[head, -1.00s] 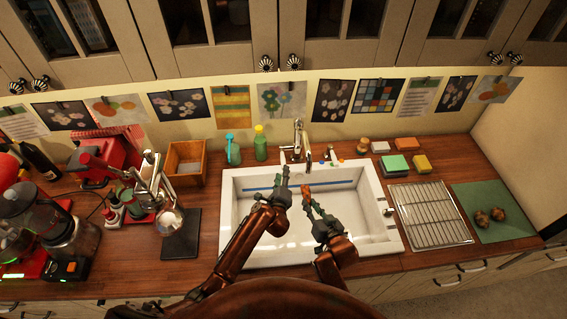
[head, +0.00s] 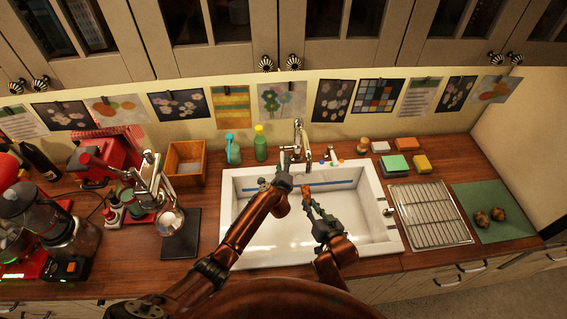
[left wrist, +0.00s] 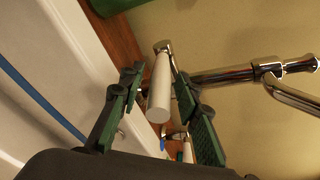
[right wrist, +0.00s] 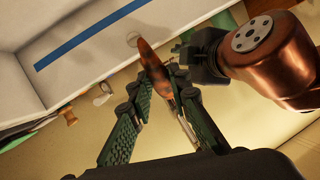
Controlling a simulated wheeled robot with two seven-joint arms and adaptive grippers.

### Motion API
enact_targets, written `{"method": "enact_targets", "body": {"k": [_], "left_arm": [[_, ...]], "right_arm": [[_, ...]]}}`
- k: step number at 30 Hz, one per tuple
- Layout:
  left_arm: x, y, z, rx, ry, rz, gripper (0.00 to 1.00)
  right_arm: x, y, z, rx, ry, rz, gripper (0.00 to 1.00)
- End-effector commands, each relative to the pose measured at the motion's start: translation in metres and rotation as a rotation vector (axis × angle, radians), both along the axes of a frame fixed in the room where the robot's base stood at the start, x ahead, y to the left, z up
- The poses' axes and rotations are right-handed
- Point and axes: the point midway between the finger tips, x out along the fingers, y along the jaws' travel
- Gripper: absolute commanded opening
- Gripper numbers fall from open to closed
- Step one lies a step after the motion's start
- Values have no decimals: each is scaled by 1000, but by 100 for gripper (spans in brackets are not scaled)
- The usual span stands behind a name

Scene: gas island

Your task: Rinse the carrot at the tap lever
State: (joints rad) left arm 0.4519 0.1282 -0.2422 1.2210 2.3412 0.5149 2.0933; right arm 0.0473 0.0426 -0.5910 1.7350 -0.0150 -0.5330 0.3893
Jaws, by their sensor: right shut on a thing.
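The carrot (head: 307,190) is held over the white sink (head: 368,245) by my right gripper (head: 311,203). In the right wrist view the orange-brown carrot (right wrist: 158,68) sticks out past the fingers of the right gripper (right wrist: 162,90). My left gripper (head: 286,163) is at the sink's back edge, beside the chrome tap (head: 301,132). In the left wrist view the left gripper (left wrist: 160,88) is open, with the white handle of the tap lever (left wrist: 159,90) between its fingers. Gaps show on both sides of the handle. No water is visible.
A teal bottle (head: 233,150) and a green bottle (head: 260,143) stand left of the tap. Sponges (head: 397,166) lie to its right. A wire rack (head: 430,215) and a green mat (head: 490,200) with two round brown items are right of the sink.

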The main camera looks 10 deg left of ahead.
Motion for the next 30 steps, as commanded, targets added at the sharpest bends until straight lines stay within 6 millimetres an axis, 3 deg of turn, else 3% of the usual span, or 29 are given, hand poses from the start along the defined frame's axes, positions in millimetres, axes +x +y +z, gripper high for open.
{"method": "enact_targets", "body": {"k": [12, 30], "left_arm": [[0, 0, 0, 0, 0, 0, 0], [0, 1, 1, -8, 20, 6, 0]], "right_arm": [[0, 0, 1, 0, -1, 0, 0], [0, 0, 1, 0, -1, 0, 0]]}}
